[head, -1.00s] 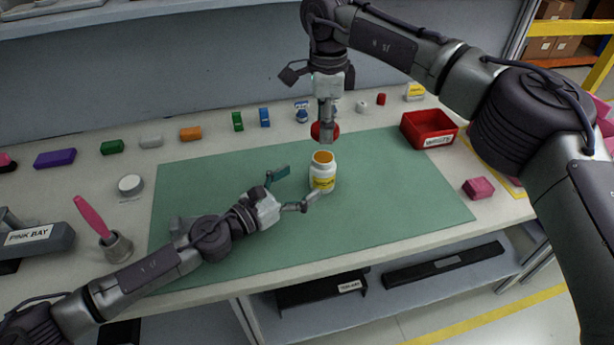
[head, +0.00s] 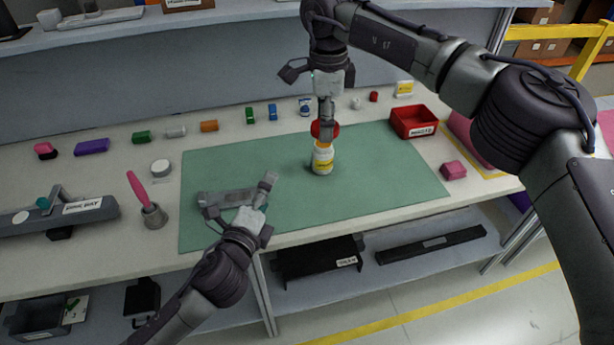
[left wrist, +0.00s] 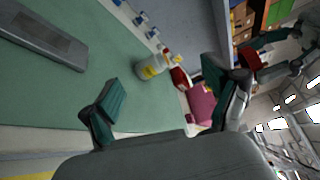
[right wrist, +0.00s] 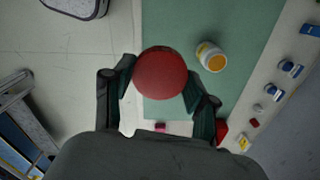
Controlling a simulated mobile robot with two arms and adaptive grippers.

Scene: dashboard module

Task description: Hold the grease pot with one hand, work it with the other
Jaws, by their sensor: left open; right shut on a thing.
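The grease pot (head: 322,160), a white jar with a yellow label, stands upright on the green mat. It also shows in the left wrist view (left wrist: 150,67). The right wrist view shows its open orange top (right wrist: 213,60). My right gripper (head: 326,122) is shut on a round red lid-like piece (right wrist: 160,73). In the head view the red piece (head: 316,129) overlaps the pot's top; in the right wrist view it is apart from the pot's mouth. My left gripper (head: 262,190) is open and empty, low to the pot's left, clear of it.
A grey bar (head: 225,198) lies on the green mat (head: 385,180) by my left gripper. A red bin (head: 413,122) and a pink block (head: 453,170) are to the right. A pink-handled tool stands in a cup (head: 153,214) at left. Small coloured blocks line the back.

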